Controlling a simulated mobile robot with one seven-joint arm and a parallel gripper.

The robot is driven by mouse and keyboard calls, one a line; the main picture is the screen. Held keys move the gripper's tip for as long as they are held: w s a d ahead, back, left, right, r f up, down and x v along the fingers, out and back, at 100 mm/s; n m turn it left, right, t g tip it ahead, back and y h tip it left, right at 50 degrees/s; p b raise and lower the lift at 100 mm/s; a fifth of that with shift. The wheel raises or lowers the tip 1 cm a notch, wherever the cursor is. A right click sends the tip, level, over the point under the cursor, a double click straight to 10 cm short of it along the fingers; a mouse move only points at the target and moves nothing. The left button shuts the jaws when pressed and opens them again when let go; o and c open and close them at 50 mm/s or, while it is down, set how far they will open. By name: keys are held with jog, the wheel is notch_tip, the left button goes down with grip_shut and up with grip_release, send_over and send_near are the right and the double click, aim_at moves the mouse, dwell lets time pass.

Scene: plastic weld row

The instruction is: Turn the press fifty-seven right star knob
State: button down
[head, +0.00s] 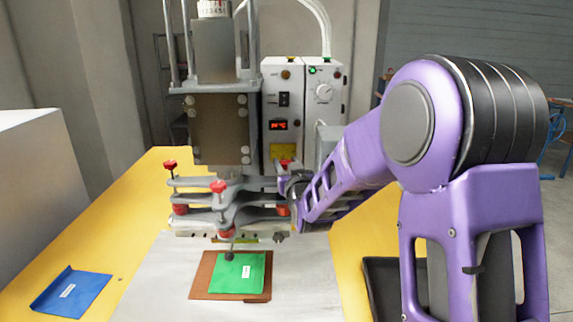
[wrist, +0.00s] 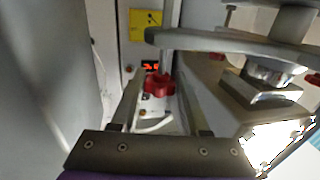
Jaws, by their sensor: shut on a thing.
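The press (head: 218,130) stands at the back of the yellow table, with grey clamp arms carrying red star knobs. The right star knob (wrist: 158,85) shows red between my two fingers in the wrist view. My gripper (wrist: 160,78) is shut on this knob, one finger on each side. In the head view my gripper (head: 288,184) is at the right end of the clamp arms, and it partly hides the knob (head: 285,165) there. A left star knob (head: 170,164) and a front star knob (head: 218,186) stand clear of my gripper.
A control box (head: 283,95) with a lit red display stands right behind the knob. A green piece (head: 237,272) lies on a brown board (head: 202,287) in front. A blue piece (head: 73,291) lies at left. A black tray (head: 380,275) is at right.

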jog(key=shift+a+h, duration=0.1)
jog(key=shift+h, duration=0.2)
jog(key=m+h, duration=0.4)
jog(key=h, duration=0.2)
jog(key=shift+a+r, duration=0.1)
jog(key=shift+m+g+h+p, duration=0.6)
jog(key=shift+m+h+p, duration=0.9)
jog(key=shift+h, duration=0.9)
jog(key=shift+d+m, duration=0.2)
jog(key=shift+m, duration=0.1)
jog(key=shift+c, duration=2.1)
grip_release()
jog(key=v, duration=1.7)
jog(key=shift+a, duration=0.25)
